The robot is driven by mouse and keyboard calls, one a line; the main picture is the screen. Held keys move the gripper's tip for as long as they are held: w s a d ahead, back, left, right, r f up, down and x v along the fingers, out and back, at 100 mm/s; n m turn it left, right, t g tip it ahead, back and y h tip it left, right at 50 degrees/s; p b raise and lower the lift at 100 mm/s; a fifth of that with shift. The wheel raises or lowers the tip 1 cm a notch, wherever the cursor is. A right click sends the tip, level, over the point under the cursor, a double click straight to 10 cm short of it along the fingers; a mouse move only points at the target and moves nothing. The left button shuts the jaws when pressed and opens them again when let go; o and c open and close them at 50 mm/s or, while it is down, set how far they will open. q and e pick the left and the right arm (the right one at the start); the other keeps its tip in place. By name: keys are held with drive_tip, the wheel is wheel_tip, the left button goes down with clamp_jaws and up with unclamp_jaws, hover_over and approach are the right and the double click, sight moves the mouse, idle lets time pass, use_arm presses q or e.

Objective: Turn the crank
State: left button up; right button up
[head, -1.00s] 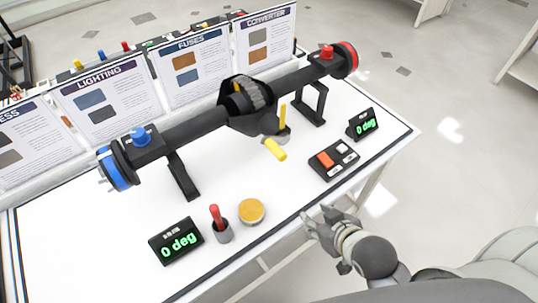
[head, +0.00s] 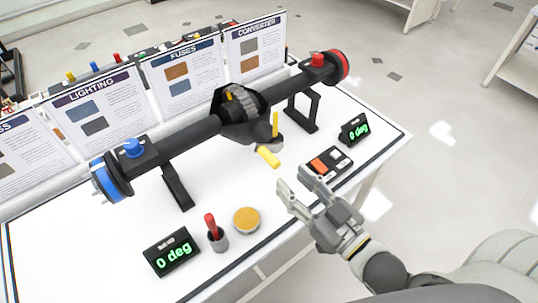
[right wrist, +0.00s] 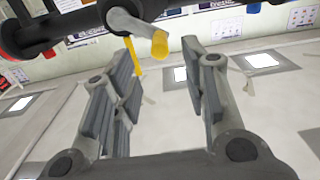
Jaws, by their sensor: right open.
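The crank has a yellow handle (head: 269,157) that sticks out from the middle of the black axle (head: 185,137), below the grey gear housing (head: 241,112). A thin yellow pointer (head: 276,124) stands just behind it. In the right wrist view the handle (right wrist: 160,44) is at the end of a grey crank arm (right wrist: 131,24), ahead of and above the fingers. My right gripper (head: 296,184) is open and empty, over the table's front edge, a little right of and below the handle, not touching it. It also shows in the right wrist view (right wrist: 164,85). My left gripper is out of view.
Displays reading 0 deg stand left (head: 172,252) and right (head: 354,129). A red-handled tool in a grey cup (head: 217,238) and an orange disc (head: 247,220) are at the front.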

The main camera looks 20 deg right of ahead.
sight(277, 166)
drive_tip(key=p+x, duration=0.1)
drive_tip(key=x, duration=0.8)
drive_tip(key=shift+w+f+p, duration=0.1)
drive_tip(key=shift+p, duration=0.25)
clamp_jaws()
